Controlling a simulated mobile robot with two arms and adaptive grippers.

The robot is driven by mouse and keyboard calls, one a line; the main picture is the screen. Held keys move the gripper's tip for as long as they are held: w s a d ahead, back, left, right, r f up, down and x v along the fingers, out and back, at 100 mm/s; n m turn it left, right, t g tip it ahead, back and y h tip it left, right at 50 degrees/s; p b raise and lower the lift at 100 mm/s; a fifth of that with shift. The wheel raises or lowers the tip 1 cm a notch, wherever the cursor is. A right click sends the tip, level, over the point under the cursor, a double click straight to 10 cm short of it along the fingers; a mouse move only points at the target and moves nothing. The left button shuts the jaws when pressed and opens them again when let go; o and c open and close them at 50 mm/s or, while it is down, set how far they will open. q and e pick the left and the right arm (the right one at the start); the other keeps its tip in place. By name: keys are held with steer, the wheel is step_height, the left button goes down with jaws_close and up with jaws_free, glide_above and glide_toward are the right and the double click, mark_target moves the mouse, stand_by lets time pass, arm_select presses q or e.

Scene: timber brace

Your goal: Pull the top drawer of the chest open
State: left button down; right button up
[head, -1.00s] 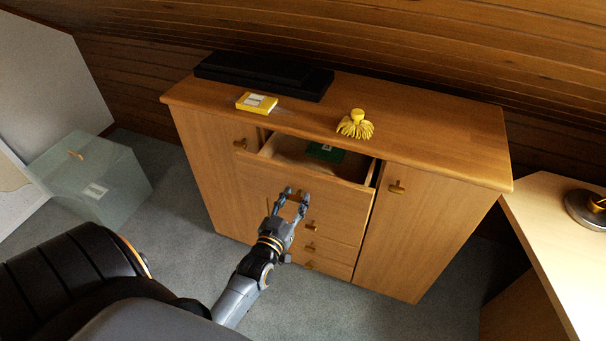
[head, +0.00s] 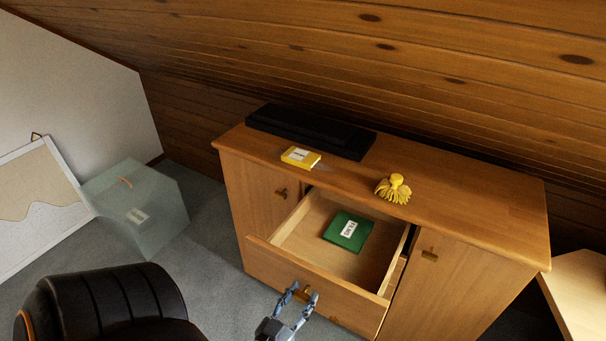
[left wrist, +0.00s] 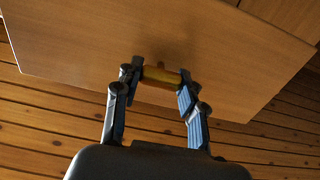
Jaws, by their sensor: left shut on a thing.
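The wooden chest (head: 470,200) stands against the plank wall. Its top drawer (head: 320,295) is pulled well out, and a green labelled packet (head: 361,229) lies inside on the drawer floor. My left gripper (head: 300,296) is at the drawer front, at its handle. In the left wrist view, my left gripper (left wrist: 160,77) is shut on the brass-coloured drawer handle (left wrist: 161,76), with one finger at each end of it. The drawer front (left wrist: 150,40) fills the upper part of that view. My right gripper is not in view.
A black flat case (head: 310,130), a yellow box (head: 300,157) and a yellow tasselled item (head: 394,188) lie on the chest top. A translucent bin (head: 140,215) stands on the floor at left. A pale desk (head: 580,290) is at lower right.

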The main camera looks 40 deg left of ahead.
arm_select(q)
steer(key=c, duration=0.8)
jaws_free()
steer(key=shift+o, duration=0.2)
steer(key=v, duration=1.2)
steer(key=shift+f, duration=0.1)
